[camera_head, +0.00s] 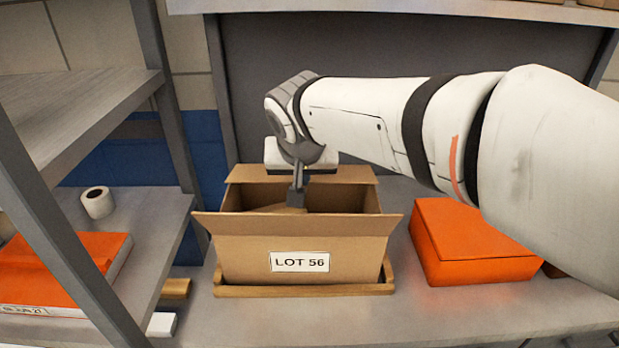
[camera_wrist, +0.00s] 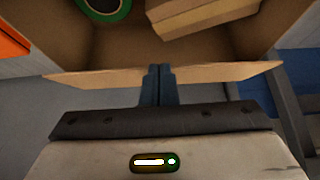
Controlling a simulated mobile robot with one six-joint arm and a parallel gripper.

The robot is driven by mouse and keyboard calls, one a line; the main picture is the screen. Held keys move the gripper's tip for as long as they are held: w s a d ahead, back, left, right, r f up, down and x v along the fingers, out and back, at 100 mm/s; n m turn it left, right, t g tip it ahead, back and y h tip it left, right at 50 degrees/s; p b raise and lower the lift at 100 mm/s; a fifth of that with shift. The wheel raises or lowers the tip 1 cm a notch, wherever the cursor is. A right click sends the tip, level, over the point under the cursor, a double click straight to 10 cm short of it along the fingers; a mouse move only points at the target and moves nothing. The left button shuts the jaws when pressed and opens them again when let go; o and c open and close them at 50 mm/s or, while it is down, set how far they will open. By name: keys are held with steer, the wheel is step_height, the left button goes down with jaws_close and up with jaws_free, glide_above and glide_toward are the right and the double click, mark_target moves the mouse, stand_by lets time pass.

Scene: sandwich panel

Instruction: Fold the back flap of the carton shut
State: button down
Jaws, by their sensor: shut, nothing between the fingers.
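The brown open carton (camera_head: 240,262), labelled LOT 56, stands on a shelf. Its back flap (camera_head: 345,174) stands out at the rear edge; in the wrist view the flap (camera_wrist: 100,78) crosses the picture as a tan strip. The front flap (camera_head: 300,224) is folded outward. My gripper (camera_head: 297,204) is shut and empty, pointing down at the middle of the back flap. In the wrist view the fingertips (camera_wrist: 158,70) overlap the flap; I cannot tell whether they touch it. Inside lie a tan block (camera_wrist: 200,20) and a green round item (camera_wrist: 104,10), partly cut off.
The carton sits in a shallow wooden tray (camera_head: 300,290). An orange box (camera_head: 470,245) stands close on the right, under my arm. On the left, a metal rack holds a white roll (camera_head: 97,202) and an orange binder (camera_head: 70,265). A grey panel rises behind the carton.

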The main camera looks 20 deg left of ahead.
steer(key=shift+d+f+b, duration=0.15)
steer(key=shift+f+b, duration=0.25)
steer(key=shift+s+r, duration=0.1)
stand_by(0.4)
